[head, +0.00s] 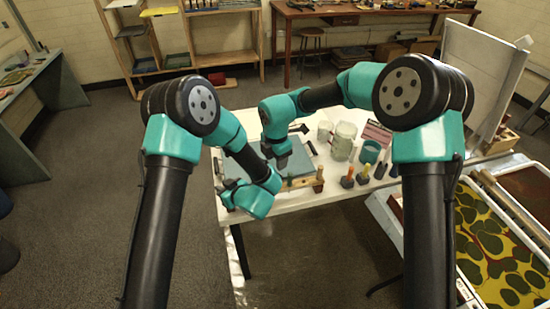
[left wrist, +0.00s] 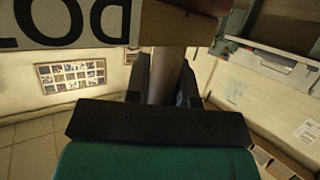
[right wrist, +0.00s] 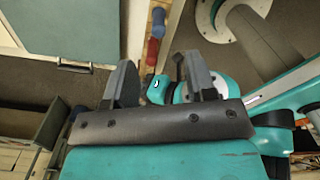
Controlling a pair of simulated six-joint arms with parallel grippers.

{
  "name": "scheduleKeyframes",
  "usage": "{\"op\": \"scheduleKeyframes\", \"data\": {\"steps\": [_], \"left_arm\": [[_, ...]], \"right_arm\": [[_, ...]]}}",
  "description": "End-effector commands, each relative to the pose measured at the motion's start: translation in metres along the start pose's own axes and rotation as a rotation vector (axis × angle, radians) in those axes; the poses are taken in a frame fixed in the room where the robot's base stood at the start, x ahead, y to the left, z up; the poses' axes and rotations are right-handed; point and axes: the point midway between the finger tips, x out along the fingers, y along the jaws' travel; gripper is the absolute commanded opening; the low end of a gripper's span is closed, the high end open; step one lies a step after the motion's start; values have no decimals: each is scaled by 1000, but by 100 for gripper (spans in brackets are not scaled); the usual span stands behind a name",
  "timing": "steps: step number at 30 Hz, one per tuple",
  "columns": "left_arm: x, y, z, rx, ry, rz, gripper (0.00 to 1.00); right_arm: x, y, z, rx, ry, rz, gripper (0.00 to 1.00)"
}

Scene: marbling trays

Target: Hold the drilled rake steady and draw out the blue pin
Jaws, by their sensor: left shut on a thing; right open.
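The wooden drilled rake (head: 305,183) lies near the front edge of the white table in the head view. The rake's wood (right wrist: 138,25) also shows at the top of the right wrist view. There the blue pin (right wrist: 158,20) stands beside a red pin (right wrist: 152,50). My left gripper (head: 276,184) is at the rake's left end; in the left wrist view (left wrist: 165,80) its fingers are shut on a brown wooden part of the rake (left wrist: 162,62). My right gripper (head: 283,164) is open and empty above and behind the rake; its fingers (right wrist: 158,82) are apart from the pins.
A grey-blue tray (head: 298,160) lies behind the rake. A jug (head: 343,140), a teal cup (head: 370,152) and several upright handled tools (head: 348,179) stand to the right. A marbling tray with yellow and green pattern (head: 470,272) is at the right.

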Motion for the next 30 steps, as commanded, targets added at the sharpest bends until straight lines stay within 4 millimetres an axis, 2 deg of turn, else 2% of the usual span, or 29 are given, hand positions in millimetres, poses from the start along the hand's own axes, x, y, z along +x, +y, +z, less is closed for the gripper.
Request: {"op": "scheduleKeyframes", "data": {"steps": [11, 17, 23, 30], "left_arm": [[0, 0, 0, 0, 0, 0, 0], [0, 0, 0, 0, 0, 0, 0], [0, 0, 0, 0, 0, 0, 0], [0, 0, 0, 0, 0, 0, 0]], "right_arm": [[-2, 3, -3, 17, 11, 3, 51], [5, 2, -3, 16, 11, 1, 51], [27, 2, -3, 15, 11, 0, 51], [64, 2, -4, 15, 12, 0, 51]]}}
